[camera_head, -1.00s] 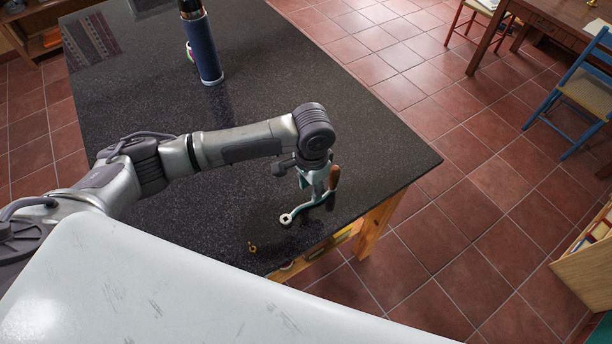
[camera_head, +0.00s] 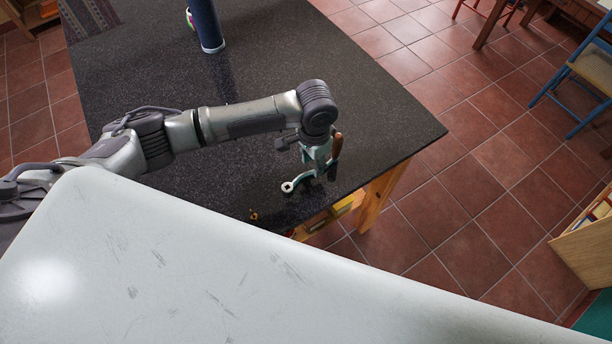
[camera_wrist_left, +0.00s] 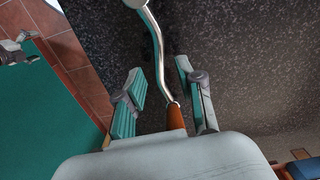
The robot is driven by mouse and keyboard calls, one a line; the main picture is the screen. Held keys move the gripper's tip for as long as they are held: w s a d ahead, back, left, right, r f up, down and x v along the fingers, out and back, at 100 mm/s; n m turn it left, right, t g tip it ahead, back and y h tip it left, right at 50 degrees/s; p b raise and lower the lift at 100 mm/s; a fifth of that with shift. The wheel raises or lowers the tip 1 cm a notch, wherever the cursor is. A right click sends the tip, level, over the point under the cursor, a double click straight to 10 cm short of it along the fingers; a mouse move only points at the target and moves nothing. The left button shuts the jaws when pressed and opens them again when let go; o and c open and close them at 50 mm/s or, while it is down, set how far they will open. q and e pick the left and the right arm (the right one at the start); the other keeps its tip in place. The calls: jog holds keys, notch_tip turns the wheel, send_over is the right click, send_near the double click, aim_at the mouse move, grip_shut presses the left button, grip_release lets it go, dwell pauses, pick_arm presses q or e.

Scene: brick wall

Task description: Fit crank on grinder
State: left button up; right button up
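The crank (camera_head: 289,187) lies on the dark tabletop near its front right corner, a metal arm with a ring end and a brown wooden handle. In the left wrist view the crank's bent arm (camera_wrist_left: 157,45) runs away from me, with the handle (camera_wrist_left: 175,117) close to my wrist. My left gripper (camera_head: 318,168) is low over the crank, pointing down. In the wrist view its teal fingers (camera_wrist_left: 160,92) are apart, one on each side of the crank. A small orange-brass piece (camera_head: 253,215) lies at the front edge. The grinder is not clearly visible; my pale body hides part of the front.
A dark blue bottle (camera_head: 207,25) stands far back on the table (camera_head: 390,110). The tabletop right of my left gripper is clear to the corner. In the wrist view a metallic thing (camera_wrist_left: 18,48) shows at the left edge, unclear what. A blue chair (camera_head: 585,75) stands right.

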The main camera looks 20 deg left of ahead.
aim_at(312, 171)
pick_arm(q)
notch_tip(312, 171, down, 2)
jog(key=shift+w+f+b, duration=0.1)
jog(key=shift+b, duration=0.25)
jog(key=shift+a+f, duration=0.1)
jog(key=shift+f, duration=0.5)
pick_arm(e)
jog(key=shift+s+f, duration=0.75)
jog(key=shift+s, duration=0.3)
jog(key=shift+w+d, duration=0.25)
jog(key=shift+r, duration=0.15)
pick_arm(q)
jog(key=shift+p, duration=0.4)
pick_arm(e)
jog(key=shift+r, duration=0.45)
jog(key=shift+a, duration=0.1)
